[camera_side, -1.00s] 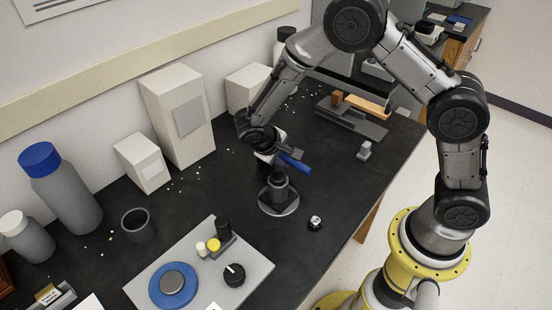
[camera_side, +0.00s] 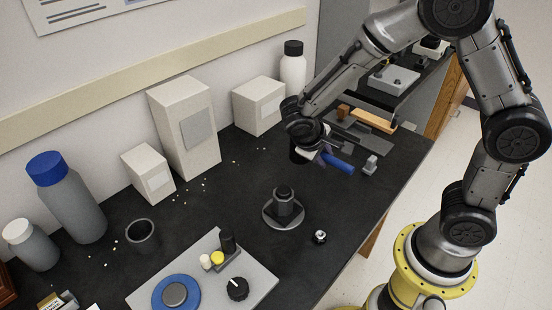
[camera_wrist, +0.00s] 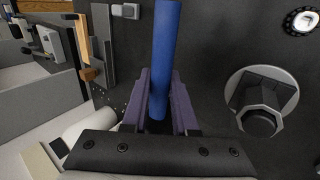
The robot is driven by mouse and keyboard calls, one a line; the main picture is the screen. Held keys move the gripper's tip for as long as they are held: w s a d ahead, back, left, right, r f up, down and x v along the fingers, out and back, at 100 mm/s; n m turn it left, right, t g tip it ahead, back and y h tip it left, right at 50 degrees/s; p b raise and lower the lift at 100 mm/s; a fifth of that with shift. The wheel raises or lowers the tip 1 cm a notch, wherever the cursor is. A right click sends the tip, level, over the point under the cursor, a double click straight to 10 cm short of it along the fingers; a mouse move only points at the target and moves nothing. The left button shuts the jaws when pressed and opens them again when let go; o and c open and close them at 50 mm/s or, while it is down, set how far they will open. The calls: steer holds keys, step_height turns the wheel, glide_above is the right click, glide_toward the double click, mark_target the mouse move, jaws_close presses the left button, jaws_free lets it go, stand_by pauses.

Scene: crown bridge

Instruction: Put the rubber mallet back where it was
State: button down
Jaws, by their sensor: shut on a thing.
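My gripper (camera_side: 324,156) is shut on the rubber mallet's blue handle (camera_side: 341,164) and holds it above the black bench. In the wrist view the purple fingers of my gripper (camera_wrist: 161,88) lie on both sides of the blue handle (camera_wrist: 166,45), which runs up out of the top of the picture. The mallet's head cannot be made out in either view. A dark grey holder (camera_side: 375,143) lies on the bench beyond the gripper. I cannot tell whether it is the mallet's place.
A wooden bar (camera_side: 374,118) lies at the holder. A small grey block (camera_side: 370,165) stands near the handle. A dark post on a round base (camera_side: 284,204) and a small round part (camera_side: 320,237) stand nearer. White boxes (camera_side: 183,130) line the wall. Bench between is mostly clear.

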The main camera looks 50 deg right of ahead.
step_height(320, 180, up, 4)
steer(key=s+d+f, duration=0.1)
steer(key=s, duration=0.1)
steer(key=w+f, duration=0.2)
steer(key=w, duration=0.2)
steer(key=w+d+f, duration=0.1)
steer(key=w+f, duration=0.2)
steer(key=w, duration=0.1)
steer(key=w+d+f, duration=0.1)
steer(key=w+f, duration=0.1)
steer(key=w, duration=0.3)
steer(key=shift+w+d+f, duration=0.1)
steer(key=shift+d+f, duration=0.1)
steer(key=shift+f, duration=0.2)
steer(key=shift+w+d+f, duration=0.1)
steer(key=shift+w+f, duration=0.3)
steer(key=shift+f, duration=1.6)
steer(key=shift+f, duration=0.15)
steer(key=c, duration=0.7)
jaws_free()
steer(key=shift+s, duration=0.1)
